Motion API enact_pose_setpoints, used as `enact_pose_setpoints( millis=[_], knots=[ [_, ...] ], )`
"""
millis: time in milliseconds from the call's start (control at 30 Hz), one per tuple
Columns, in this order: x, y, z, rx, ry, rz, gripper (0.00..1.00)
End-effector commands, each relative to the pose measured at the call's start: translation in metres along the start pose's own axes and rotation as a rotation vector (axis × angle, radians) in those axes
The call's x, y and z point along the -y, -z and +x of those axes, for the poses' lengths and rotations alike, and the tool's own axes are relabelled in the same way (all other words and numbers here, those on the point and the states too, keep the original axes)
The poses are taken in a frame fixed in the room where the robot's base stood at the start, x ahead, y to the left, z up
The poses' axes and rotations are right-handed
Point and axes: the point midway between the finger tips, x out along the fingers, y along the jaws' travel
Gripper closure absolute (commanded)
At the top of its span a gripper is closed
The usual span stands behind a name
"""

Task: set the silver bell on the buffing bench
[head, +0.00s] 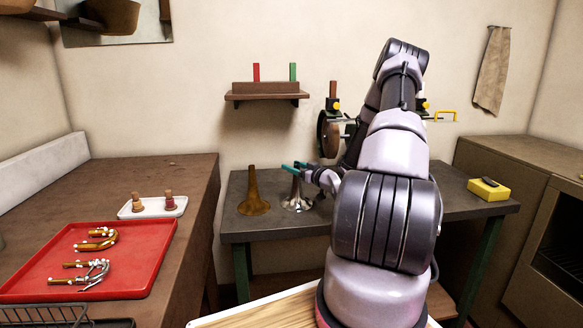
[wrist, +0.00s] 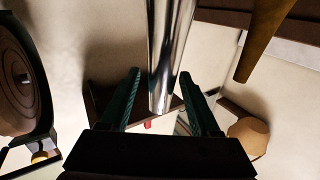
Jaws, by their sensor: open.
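The silver bell (head: 298,201) stands flared end down on the grey-topped buffing bench (head: 305,224), near its left part. My gripper (head: 301,168) is at the bell's narrow upper stem in the head view, its teal fingers partly covering it. In the wrist view the silver stem (wrist: 168,60) rests between the two dark green fingers of my gripper (wrist: 160,73). The fingers are open, with a visible gap on each side of the stem. The bell's flared end is outside the wrist view.
A brass bell (head: 254,195) stands just left of the silver one. A buffing wheel (head: 328,135) is behind my arm. A yellow block (head: 488,189) lies at the bench's right. The left counter holds a red tray (head: 140,286) with brass parts and a white tray (head: 153,211).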

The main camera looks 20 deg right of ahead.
Motion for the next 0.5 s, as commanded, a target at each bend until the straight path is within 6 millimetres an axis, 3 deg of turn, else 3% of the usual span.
enact_pose_setpoints(
  millis=[300, 500],
  knots=[
    [-0.002, 0.0, -0.07, 0.001, -0.004, 0.001, 0.37],
    [-0.001, 0.0, -0.098, 0.0, -0.002, 0.001, 0.37]
  ],
)
